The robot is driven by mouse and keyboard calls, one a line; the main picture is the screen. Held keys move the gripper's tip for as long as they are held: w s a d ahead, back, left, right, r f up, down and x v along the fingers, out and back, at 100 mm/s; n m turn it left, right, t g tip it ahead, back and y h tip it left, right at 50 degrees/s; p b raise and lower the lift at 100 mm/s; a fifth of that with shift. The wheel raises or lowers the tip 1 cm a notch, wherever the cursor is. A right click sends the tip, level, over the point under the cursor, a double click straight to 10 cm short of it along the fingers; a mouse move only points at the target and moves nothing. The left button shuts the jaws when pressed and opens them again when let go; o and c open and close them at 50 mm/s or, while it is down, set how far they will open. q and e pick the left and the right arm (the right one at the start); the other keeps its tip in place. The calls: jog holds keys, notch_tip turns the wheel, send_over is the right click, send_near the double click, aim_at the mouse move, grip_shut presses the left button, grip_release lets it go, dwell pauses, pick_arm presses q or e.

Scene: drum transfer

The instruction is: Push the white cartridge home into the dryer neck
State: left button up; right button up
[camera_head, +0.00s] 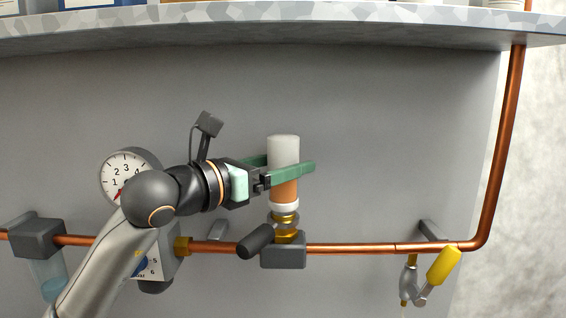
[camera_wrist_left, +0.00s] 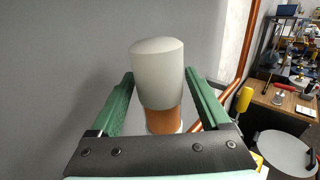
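The white cartridge (camera_head: 284,150) stands upright on an orange section (camera_head: 285,190), above a white ring and a brass neck (camera_head: 285,220) on the copper pipe. The cartridge also shows in the left wrist view (camera_wrist_left: 156,75), with the orange part (camera_wrist_left: 163,121) under it. My left gripper (camera_head: 288,164) has its green fingers on either side of the cartridge, near where white meets orange. In the left wrist view, gaps show between the fingers (camera_wrist_left: 160,74) and the cartridge, so it is open around it. How deep the cartridge sits is unclear. My right gripper is not in view.
A copper pipe (camera_head: 350,248) runs along the grey panel and rises at the right. A black-handled valve (camera_head: 256,240) sits beside the neck. A gauge (camera_head: 126,172) is behind my left arm. A yellow-handled tap (camera_head: 443,266) hangs at right. A shelf (camera_head: 300,22) overhangs above.

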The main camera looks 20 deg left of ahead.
pick_arm(q)
jog(key=shift+o, duration=1.1)
jog(key=shift+s+a, duration=0.25)
jog(key=shift+s, duration=0.1)
jog(key=b+v, duration=0.2)
jog(key=v, duration=0.4)
jog(key=shift+s+a+f, duration=0.15)
jog(key=shift+s+a, duration=0.05)
jog(key=shift+s, duration=0.15)
jog(key=b, duration=0.2)
send_near(271, 169)
jog(key=shift+s+d+r, duration=0.1)
jog(key=shift+r, duration=0.15)
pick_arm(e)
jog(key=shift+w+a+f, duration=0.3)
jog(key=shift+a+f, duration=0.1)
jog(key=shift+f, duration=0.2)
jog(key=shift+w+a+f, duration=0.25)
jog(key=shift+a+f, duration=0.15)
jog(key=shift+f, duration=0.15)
